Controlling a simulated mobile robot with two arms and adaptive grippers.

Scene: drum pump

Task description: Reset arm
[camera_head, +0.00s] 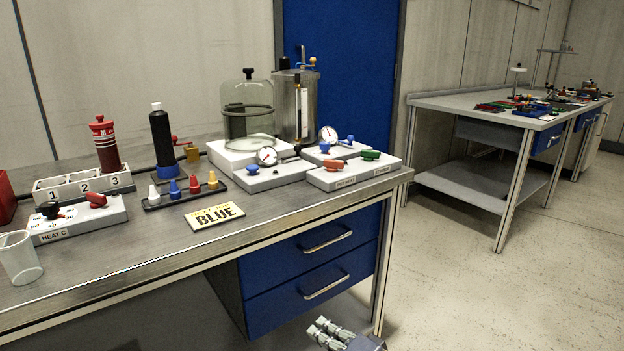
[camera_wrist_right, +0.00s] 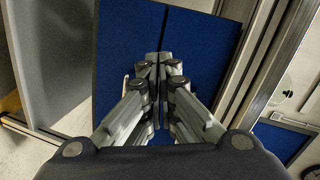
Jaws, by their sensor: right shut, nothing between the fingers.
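My right gripper (camera_head: 326,328) shows at the bottom edge of the head view, low in front of the workbench and below its top. In the right wrist view my right gripper (camera_wrist_right: 159,65) has its fingers together and empty, in front of the blue drawer fronts (camera_wrist_right: 200,60). My left gripper is in neither view. The workbench (camera_head: 150,262) holds a drum pump set: a glass bell jar (camera_head: 247,122), a metal cylinder (camera_head: 297,105), gauges (camera_head: 267,156) and white valve blocks (camera_head: 330,180).
A yellow card reading BLUE (camera_head: 215,215), a rack with coloured cones (camera_head: 185,190), a HEAT C block (camera_head: 77,222) and a clear beaker (camera_head: 19,258) stand on the bench. A second table (camera_head: 455,101) stands at the right. The floor (camera_head: 450,270) between is clear.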

